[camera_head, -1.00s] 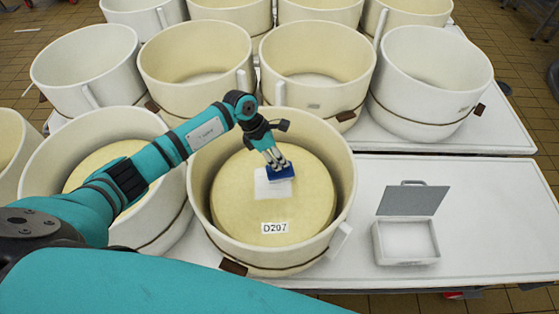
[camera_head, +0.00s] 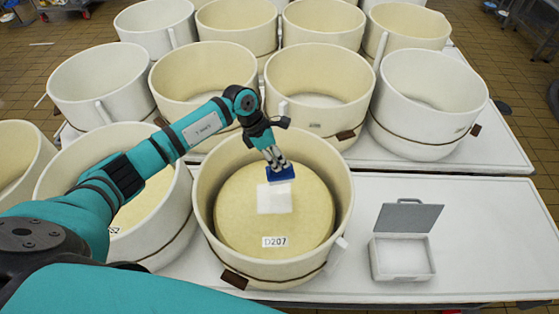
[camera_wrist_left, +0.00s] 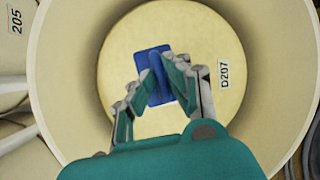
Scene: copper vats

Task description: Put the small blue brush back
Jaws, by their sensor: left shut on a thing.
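The small blue brush (camera_head: 281,175) is held by my left gripper (camera_head: 275,160) over the round yellow cheese (camera_head: 308,218) in the vat marked D207. The brush is just behind a white patch (camera_head: 274,199) on the cheese. In the left wrist view the fingers of my left gripper (camera_wrist_left: 160,66) are closed on the handle of the blue brush (camera_wrist_left: 152,91). I cannot tell for sure how far the brush is above the cheese. My right gripper is not in view.
The tall rim of the vat (camera_head: 342,190) surrounds the gripper and brush. A small white box (camera_head: 403,258) with its grey lid (camera_head: 408,217) raised stands on the white table (camera_head: 490,225) at right. Other vats stand close behind and left. Table right of the box is clear.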

